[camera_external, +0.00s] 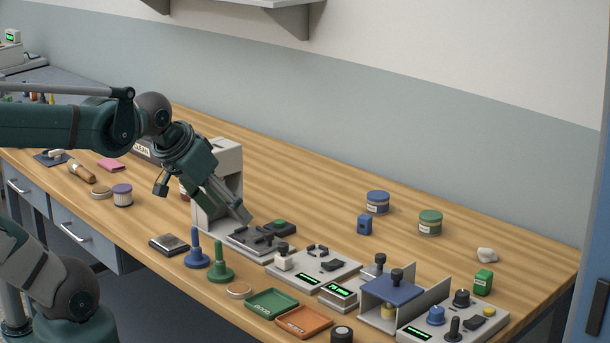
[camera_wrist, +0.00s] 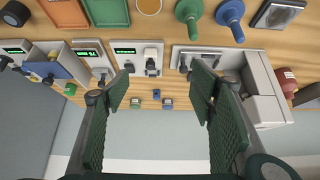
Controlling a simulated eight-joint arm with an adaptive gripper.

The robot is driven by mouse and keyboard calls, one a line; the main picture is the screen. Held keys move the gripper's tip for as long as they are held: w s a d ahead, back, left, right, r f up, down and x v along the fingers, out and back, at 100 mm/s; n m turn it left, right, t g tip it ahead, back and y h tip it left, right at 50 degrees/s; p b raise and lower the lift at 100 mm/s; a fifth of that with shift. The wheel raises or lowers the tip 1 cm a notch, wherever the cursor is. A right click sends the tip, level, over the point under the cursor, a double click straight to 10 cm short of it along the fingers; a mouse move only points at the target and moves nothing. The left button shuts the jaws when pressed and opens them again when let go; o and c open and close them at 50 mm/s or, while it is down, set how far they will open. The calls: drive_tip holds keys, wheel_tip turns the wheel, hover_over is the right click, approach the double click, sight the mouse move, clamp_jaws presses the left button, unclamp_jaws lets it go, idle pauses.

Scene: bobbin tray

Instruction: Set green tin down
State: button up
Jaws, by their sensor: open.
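The green tin (camera_external: 430,224) is a round tin with a pale label. It stands upright on the bench towards the back right and also shows small in the wrist view (camera_wrist: 135,102). A matching blue tin (camera_external: 377,203) stands to its left, with a small blue block (camera_external: 364,225) in front of the blue tin. My gripper (camera_external: 243,216) is near the grey press-like machine (camera_external: 228,165), well to the left of the green tin and apart from it. In the wrist view my gripper's fingers (camera_wrist: 160,84) are spread wide with nothing held between them.
Green (camera_external: 271,303) and orange (camera_external: 303,321) trays lie at the front edge. Blue (camera_external: 196,249) and green (camera_external: 220,262) spindles stand near the machine. Several fixtures with displays line the front right, beside a blue-topped stand (camera_external: 392,289). A green labelled block (camera_external: 483,281) sits far right. The back middle is clear.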

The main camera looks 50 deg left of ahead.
drive_tip(key=w+d+r+n+g+p, duration=0.1)
drive_tip(key=w+r+n+p, duration=0.1)
drive_tip(key=w+r, duration=0.35)
drive_tip(key=w+d+r+n+g+p, duration=0.1)
drive_tip(key=w+r+n+p, duration=0.15)
drive_tip(key=w, duration=0.55)
drive_tip(key=n+g+h+p, duration=0.2)
drive_tip(key=n+g+p, duration=0.3)
drive_tip(key=n+p, duration=0.6)
hover_over(431, 214)
drive_tip(key=a+b, duration=0.1)
drive_tip(key=b, duration=0.1)
drive_tip(key=f+n, duration=0.1)
drive_tip(key=f, duration=0.7)
drive_tip(key=f+n, duration=0.1)
drive_tip(key=f, duration=0.6)
drive_tip(key=shift+s+a+f, duration=0.15)
drive_tip(key=shift+s+f, duration=0.05)
drive_tip(key=shift+f, duration=0.2)
drive_tip(key=shift+w+f+n, duration=0.25)
drive_tip(key=shift+f, duration=0.2)
drive_tip(key=shift+d+f, duration=0.15)
drive_tip(key=shift+f, duration=0.5)
drive_tip(key=shift+d+f, duration=0.15)
drive_tip(key=shift+f, duration=0.45)
